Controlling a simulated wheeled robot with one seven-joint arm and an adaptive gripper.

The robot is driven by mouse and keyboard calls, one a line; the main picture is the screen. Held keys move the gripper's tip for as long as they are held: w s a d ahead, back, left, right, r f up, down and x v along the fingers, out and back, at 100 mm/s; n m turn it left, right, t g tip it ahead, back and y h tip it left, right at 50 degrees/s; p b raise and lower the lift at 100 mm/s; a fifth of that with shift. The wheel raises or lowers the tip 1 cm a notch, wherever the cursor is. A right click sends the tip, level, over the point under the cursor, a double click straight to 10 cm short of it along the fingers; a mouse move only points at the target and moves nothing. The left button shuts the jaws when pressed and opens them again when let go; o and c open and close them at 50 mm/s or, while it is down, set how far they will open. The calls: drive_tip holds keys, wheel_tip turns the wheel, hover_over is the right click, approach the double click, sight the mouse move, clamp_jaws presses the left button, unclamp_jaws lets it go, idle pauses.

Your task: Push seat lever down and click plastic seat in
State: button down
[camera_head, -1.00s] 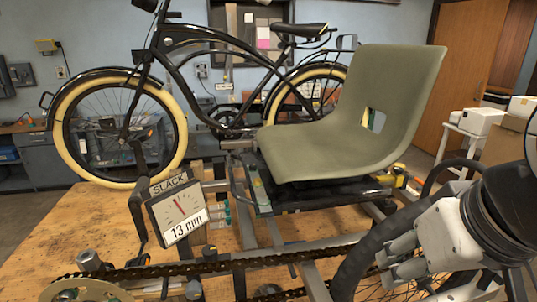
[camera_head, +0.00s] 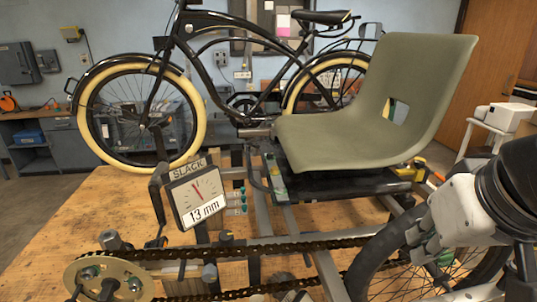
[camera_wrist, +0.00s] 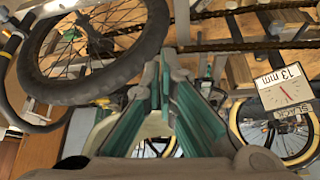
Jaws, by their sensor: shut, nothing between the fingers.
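The olive-green plastic seat (camera_head: 360,142) sits on the black seat base (camera_head: 340,186) of the trike frame, its back rising to the right. I cannot tell whether it is latched. A black curved bar (camera_head: 257,174) at the base's left side may be the seat lever, and a yellow piece (camera_head: 412,168) shows at its right end; I cannot tell which is the lever. My gripper (camera_wrist: 165,62) is shut and empty in the wrist view, its green-sided fingers together. In the head view my arm is at the lower right, right of the seat and apart from it.
A slack gauge (camera_head: 196,194) reading 13 mm stands left of the seat. A chain (camera_head: 260,248) runs along the front, and a black-tyred wheel (camera_head: 365,272) is close to my arm; it also fills the wrist view's upper left (camera_wrist: 95,75). A bicycle (camera_head: 140,100) stands behind.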

drive_tip(key=w+a+r+t+y+b, duration=0.1)
drive_tip(key=w+a, duration=0.3)
drive_tip(key=w, duration=0.6)
drive_tip(key=w+a+r+b, duration=0.1)
drive_tip(key=w+a, duration=0.3)
drive_tip(key=w, duration=0.6)
drive_tip(key=w+a+f+y+b, duration=0.1)
drive_tip(key=w+a+f, duration=0.1)
drive_tip(key=w+a, duration=0.5)
drive_tip(key=w+a+f+t+y, duration=0.1)
drive_tip(key=w+a, duration=0.5)
drive_tip(key=w, duration=0.6)
wheel_tip(320, 180, down, 2)
drive_tip(key=shift+w+a+f+n+t+y+b, duration=0.1)
drive_tip(key=shift+w+a+n+t+y+b, duration=0.2)
drive_tip(key=shift+a+n+y+b, duration=0.15)
drive_tip(key=shift+d, duration=0.1)
drive_tip(key=s+f+p+x, duration=0.1)
drive_tip(key=s+p+x, duration=0.1)
drive_tip(key=x, duration=1)
drive_tip(key=shift+w+a+f+p, duration=0.25)
drive_tip(key=shift+f+p, duration=0.05)
drive_tip(key=shift+f, duration=0.35)
drive_tip(key=shift+w+f, duration=0.1)
